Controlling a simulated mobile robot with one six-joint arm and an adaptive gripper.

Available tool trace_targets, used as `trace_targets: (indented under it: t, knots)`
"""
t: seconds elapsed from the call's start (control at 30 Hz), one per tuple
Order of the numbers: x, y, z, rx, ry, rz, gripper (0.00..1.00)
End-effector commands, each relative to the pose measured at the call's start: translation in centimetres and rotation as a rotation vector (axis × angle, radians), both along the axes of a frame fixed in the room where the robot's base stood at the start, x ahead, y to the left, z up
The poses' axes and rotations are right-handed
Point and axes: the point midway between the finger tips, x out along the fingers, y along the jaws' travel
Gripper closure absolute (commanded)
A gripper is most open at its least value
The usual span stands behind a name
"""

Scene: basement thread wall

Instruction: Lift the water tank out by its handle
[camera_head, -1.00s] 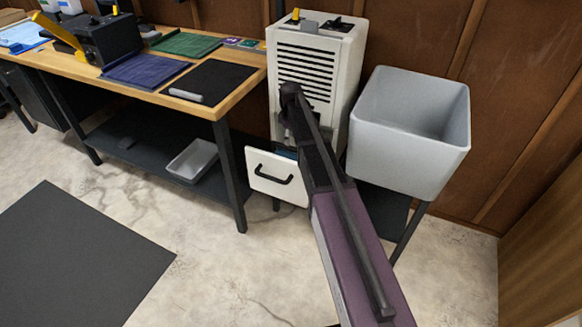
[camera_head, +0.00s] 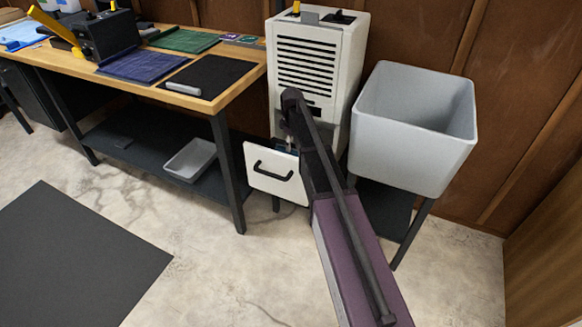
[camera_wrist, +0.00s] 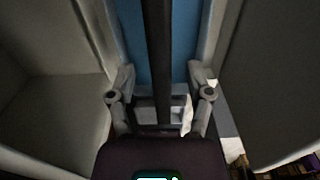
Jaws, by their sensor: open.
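The white louvred machine (camera_head: 318,55) stands between the workbench and the grey basin, and its lower front door (camera_head: 272,175) with a black pull is open. A sliver of blue, apparently the water tank (camera_head: 285,146), shows in the opening beside my arm. In the wrist view the blue tank (camera_wrist: 130,40) lies straight ahead between pale walls. A dark bar (camera_wrist: 157,50), apparently its handle, runs down the middle between my fingers. My gripper (camera_wrist: 160,95) is open, with one finger on each side of the bar. I cannot tell whether they touch it. In the head view my arm hides the gripper.
The grey basin (camera_head: 415,125) on legs stands close to the right of the machine. The workbench (camera_head: 225,92) with mats is on the left, and a small grey tray (camera_head: 190,158) sits on its lower shelf. A dark floor mat (camera_head: 80,260) lies front left. Pale floor is clear.

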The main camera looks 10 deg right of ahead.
Motion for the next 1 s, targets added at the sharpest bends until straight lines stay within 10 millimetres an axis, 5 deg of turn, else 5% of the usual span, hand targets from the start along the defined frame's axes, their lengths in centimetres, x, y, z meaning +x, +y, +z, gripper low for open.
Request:
trace_targets:
  t: [0.73, 0.97, 1.0]
  knots:
    - [0.00, 0.03, -0.57, 0.000, 0.000, 0.000, 0.34]
    - [0.00, 0.04, -0.57, 0.000, 0.000, 0.000, 1.00]
    - [-0.01, 0.04, -0.57, 0.000, 0.000, 0.000, 1.00]
